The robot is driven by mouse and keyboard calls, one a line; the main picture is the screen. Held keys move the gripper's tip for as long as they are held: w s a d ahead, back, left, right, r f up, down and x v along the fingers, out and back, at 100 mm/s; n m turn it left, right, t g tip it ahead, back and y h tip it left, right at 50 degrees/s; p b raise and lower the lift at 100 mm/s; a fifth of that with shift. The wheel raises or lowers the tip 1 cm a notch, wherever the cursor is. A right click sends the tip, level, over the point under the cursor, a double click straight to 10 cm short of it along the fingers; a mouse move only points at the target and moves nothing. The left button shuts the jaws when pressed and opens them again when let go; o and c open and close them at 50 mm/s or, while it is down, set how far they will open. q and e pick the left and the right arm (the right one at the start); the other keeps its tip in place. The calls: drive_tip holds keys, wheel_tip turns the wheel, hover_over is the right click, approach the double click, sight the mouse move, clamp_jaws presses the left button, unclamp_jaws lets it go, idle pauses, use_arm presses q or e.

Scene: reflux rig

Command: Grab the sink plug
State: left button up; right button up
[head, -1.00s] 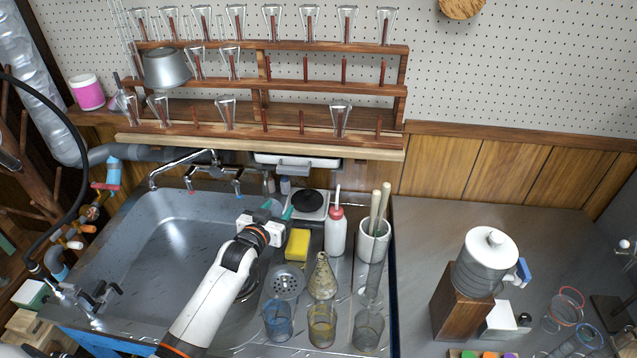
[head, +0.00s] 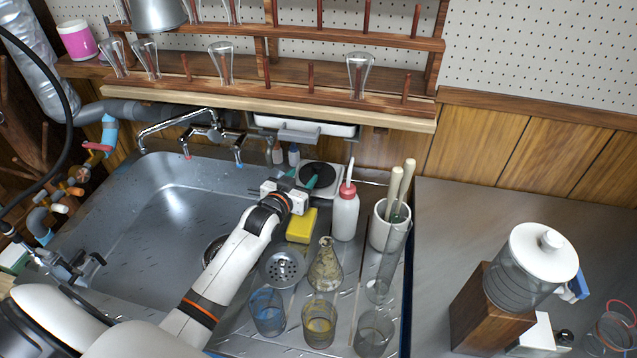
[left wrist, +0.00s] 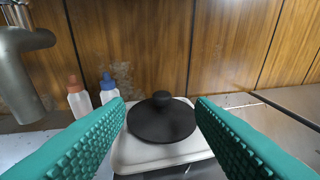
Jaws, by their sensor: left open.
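The sink plug is a black disc (head: 317,175) with a small knob on top. It lies on a white, scale-like block (head: 333,184) behind the drainboard. In the left wrist view the plug (left wrist: 161,118) is centred ahead, between and beyond the two green fingers. My left gripper (head: 299,181) is open and empty, its teal fingertips just at the near left side of the plug. In the left wrist view the fingers (left wrist: 160,125) are wide apart, with the plug apart from both. My right gripper is not in view.
A yellow sponge (head: 301,225), a red-capped white bottle (head: 345,212) and a white pot with pestles (head: 390,226) stand close by. Several glass vessels stand in front. Two small bottles (head: 286,154) are behind the gripper. The faucet (head: 187,122) overhangs the basin at left.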

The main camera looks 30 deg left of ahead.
sight(319, 164)
use_arm(q)
drive_tip(key=shift+f, duration=0.65)
drive_tip(key=b+x, duration=0.1)
drive_tip(key=x, duration=0.5)
drive_tip(key=shift+w, duration=0.4)
drive_tip(key=shift+f+b+x, duration=0.1)
drive_tip(key=shift+b+x, duration=0.15)
drive_tip(key=shift+x, duration=1.05)
drive_tip(key=shift+f+b+x, duration=0.15)
drive_tip(key=shift+b+x, duration=0.05)
drive_tip(key=shift+x, duration=1.1)
drive_tip(key=shift+d, duration=0.1)
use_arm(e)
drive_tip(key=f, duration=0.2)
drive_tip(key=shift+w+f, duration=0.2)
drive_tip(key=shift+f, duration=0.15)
use_arm(q)
drive_tip(key=shift+r, duration=0.1)
drive_tip(key=c, duration=1.1)
